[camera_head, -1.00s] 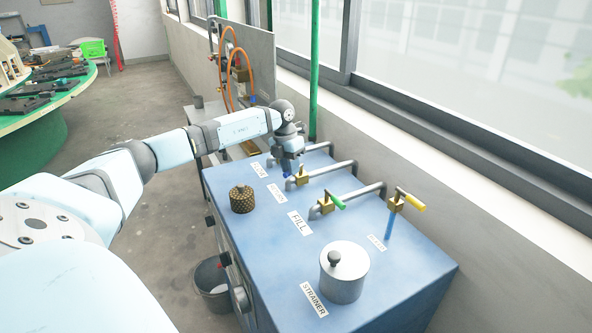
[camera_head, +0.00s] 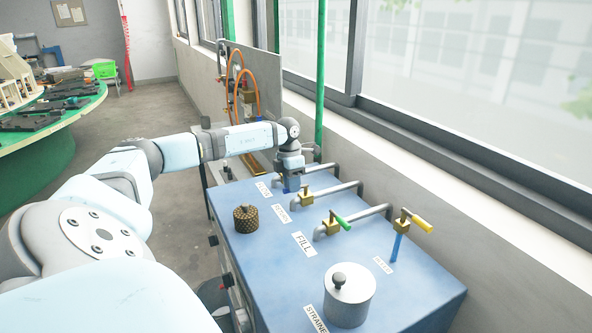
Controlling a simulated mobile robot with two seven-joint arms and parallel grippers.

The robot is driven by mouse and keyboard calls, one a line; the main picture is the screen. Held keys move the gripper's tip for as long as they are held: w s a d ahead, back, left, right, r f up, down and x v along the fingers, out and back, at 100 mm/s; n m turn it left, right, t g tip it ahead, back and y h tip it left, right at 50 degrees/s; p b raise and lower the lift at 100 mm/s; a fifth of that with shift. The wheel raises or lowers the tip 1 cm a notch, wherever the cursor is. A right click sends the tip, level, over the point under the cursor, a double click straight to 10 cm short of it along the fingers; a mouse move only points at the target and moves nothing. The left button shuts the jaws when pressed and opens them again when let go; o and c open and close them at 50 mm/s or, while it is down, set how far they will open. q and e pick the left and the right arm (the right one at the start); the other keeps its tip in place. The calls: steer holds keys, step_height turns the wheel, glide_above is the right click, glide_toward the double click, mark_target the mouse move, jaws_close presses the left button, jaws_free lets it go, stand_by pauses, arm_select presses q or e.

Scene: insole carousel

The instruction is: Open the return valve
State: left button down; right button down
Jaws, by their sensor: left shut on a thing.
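The blue bench top (camera_head: 275,260) carries a row of grey pipes with brass valves. The brass valve (camera_head: 304,199) on the middle pipe stands by a small label (camera_head: 281,213) that seems to read RETURN. My left gripper (camera_head: 287,186) points down just left of and beyond this valve. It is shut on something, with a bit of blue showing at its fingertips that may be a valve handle. The gripper hides most of that part, so I cannot tell how the handle is turned. My right gripper is not in view.
The fill valve (camera_head: 341,221) has a green handle. A valve with a yellow handle (camera_head: 421,223) stands at the right. A knobbed brown cap (camera_head: 246,219) and a silver lidded strainer (camera_head: 350,297) stand on the bench top. A window wall runs along the right.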

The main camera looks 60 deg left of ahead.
arm_select(q)
steer(key=shift+r, duration=0.1)
steer(key=c, duration=1.1)
jaws_free()
steer(key=shift+o, duration=0.2)
step_height(320, 180, up, 14)
steer(key=a, duration=0.2)
steer(key=shift+w+a+f+b, duration=0.25)
steer(key=shift+a+b, duration=0.1)
